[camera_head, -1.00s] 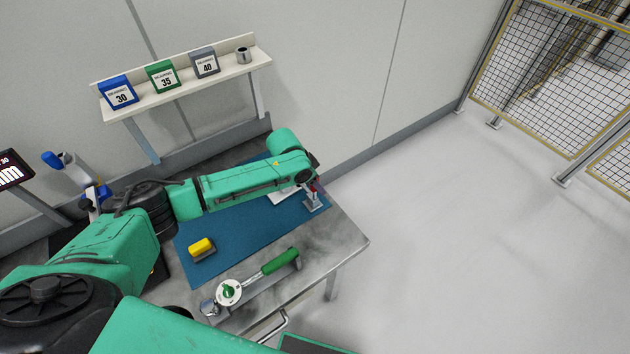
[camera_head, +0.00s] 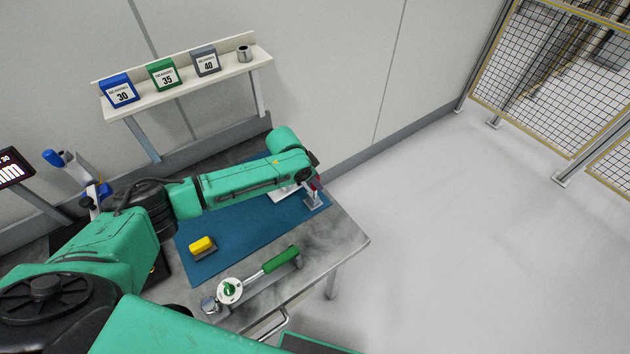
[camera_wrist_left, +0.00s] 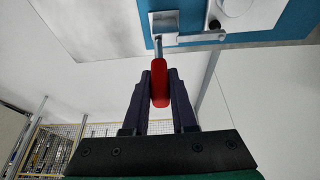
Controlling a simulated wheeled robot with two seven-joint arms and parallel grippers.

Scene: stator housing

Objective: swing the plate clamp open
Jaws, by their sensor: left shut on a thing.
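The plate clamp (camera_wrist_left: 167,38) shows in the left wrist view as a grey metal base and arm with a red handle (camera_wrist_left: 159,82). My left gripper (camera_wrist_left: 160,86) is shut on the red handle, with one dark finger on each side. In the head view the clamp (camera_head: 314,199) stands at the right end of the blue mat, partly behind my left wrist. The white plate (camera_head: 284,194) lies beside it, mostly hidden by my arm. In the head view the fingers of my left gripper are hardly visible. My right gripper is not in view.
The blue mat (camera_head: 215,257) covers part of the grey bench (camera_head: 345,246). A yellow block (camera_head: 201,245) and a green-handled tool (camera_head: 281,259) lie nearer the front. A shelf (camera_head: 188,82) with bearing boxes is on the wall. Floor to the right is clear.

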